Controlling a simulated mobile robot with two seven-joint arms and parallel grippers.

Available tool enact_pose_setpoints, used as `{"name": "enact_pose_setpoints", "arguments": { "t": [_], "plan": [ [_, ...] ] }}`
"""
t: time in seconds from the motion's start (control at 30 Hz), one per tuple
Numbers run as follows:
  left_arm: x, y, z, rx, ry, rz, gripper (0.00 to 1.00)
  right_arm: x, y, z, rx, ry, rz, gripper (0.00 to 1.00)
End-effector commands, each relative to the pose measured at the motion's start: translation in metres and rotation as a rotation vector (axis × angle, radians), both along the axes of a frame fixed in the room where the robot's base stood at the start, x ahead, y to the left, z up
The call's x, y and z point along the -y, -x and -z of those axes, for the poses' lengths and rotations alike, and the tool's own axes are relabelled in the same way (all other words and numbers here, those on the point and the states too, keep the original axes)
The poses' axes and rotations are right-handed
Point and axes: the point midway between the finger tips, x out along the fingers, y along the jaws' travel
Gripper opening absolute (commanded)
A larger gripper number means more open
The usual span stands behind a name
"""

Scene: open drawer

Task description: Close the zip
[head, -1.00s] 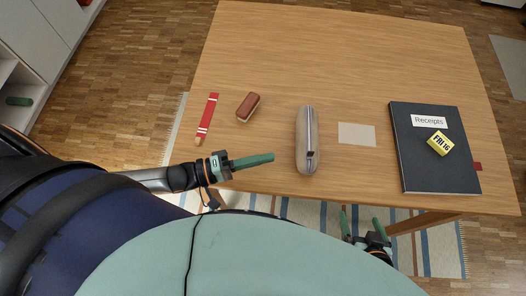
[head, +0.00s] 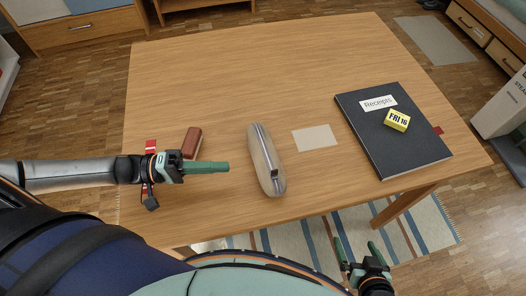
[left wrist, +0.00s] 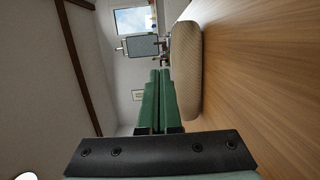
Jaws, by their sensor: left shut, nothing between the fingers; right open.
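A beige pencil case (head: 263,165) lies on the table with its zip (head: 267,150) running along the top. The dark zip slider (head: 275,174) sits near the end closest to me. In the left wrist view the case (left wrist: 187,75) shows as a tan, textured side to the right of the fingers. My left gripper (head: 226,167) is shut and empty, just left of the case with a small gap, its fingers pointing at it. Its fingertips also show in the left wrist view (left wrist: 160,72). My right gripper (head: 357,247) is open and empty, low beyond the table's front edge.
A brown eraser-like block (head: 192,142) and a red striped strip (head: 151,147), partly covered by my left arm, lie left of the case. A pale card (head: 314,138), a black Receipts folder (head: 395,150) and a yellow date block (head: 397,120) lie right. The far table is clear.

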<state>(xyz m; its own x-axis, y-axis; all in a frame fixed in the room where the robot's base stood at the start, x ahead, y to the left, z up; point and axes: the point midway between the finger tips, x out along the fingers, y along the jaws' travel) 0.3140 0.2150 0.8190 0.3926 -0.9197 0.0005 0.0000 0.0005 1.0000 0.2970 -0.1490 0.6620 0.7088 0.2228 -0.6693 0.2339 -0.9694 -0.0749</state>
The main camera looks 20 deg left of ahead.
Motion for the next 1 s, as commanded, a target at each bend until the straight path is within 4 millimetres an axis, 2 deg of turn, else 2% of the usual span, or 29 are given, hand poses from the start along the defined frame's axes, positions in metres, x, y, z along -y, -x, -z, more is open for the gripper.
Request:
{"name": "enact_pose_setpoints", "arguments": {
  "t": [0.17, 0.4, 0.6, 1.0],
  "plan": [
    [0.020, -0.008, -0.002, 0.002, 0.006, 0.002, 0.00, 0.001, -0.002, -0.003, 0.006, 0.001, -0.002, 1.00],
    [0.061, -0.026, -0.002, 0.003, 0.004, 0.001, 0.00, 0.002, -0.002, -0.005, 0.008, 0.003, 0.000, 1.00],
    [0.084, -0.035, -0.001, 0.001, 0.002, 0.001, 0.00, 0.003, 0.000, -0.003, 0.003, 0.006, 0.001, 1.00],
    [0.091, -0.038, 0.000, -0.001, -0.001, 0.000, 0.00, 0.004, 0.003, 0.001, -0.006, 0.008, 0.002, 1.00]
  ]
}}
